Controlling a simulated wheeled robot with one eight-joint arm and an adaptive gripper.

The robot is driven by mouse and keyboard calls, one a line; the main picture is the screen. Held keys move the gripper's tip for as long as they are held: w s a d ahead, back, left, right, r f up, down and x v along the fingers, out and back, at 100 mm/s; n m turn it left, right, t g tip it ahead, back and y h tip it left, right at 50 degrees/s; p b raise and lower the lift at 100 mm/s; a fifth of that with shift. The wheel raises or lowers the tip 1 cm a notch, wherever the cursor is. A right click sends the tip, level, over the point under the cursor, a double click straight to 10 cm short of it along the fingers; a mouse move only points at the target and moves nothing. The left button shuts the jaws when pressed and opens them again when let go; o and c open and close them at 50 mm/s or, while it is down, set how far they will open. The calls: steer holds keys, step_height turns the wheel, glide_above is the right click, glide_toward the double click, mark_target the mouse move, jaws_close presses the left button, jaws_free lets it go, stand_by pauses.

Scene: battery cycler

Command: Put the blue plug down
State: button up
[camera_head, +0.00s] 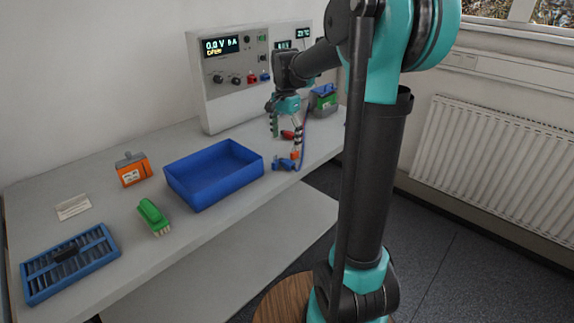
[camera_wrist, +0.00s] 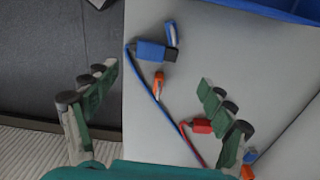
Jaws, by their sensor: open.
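The blue plug (camera_head: 284,164) lies on the bench near its front edge, right of the blue tray. In the wrist view the blue plug (camera_wrist: 152,51) lies flat, its blue cable running down. My gripper (camera_head: 286,132) is open and empty above the bench. In the wrist view its green fingers stand wide apart (camera_wrist: 158,80), with the plug beyond the tips and not touched. A red plug (camera_wrist: 200,127) with a red cable lies near the right finger; it also shows in the head view (camera_head: 288,134).
The blue tray (camera_head: 182,191) stands to the left. The battery cycler (camera_head: 222,105) stands behind. The bench edge is close.

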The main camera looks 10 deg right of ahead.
mark_target(286, 160)
steer(key=shift+s+a+f, duration=0.1)
steer(key=shift+s+f, duration=0.1)
steer(key=shift+f, duration=1.55)
steer(key=shift+s+f, duration=0.2)
steer(key=shift+f, duration=1.55)
steer(key=c, duration=1.4)
steer(key=shift+r, duration=0.1)
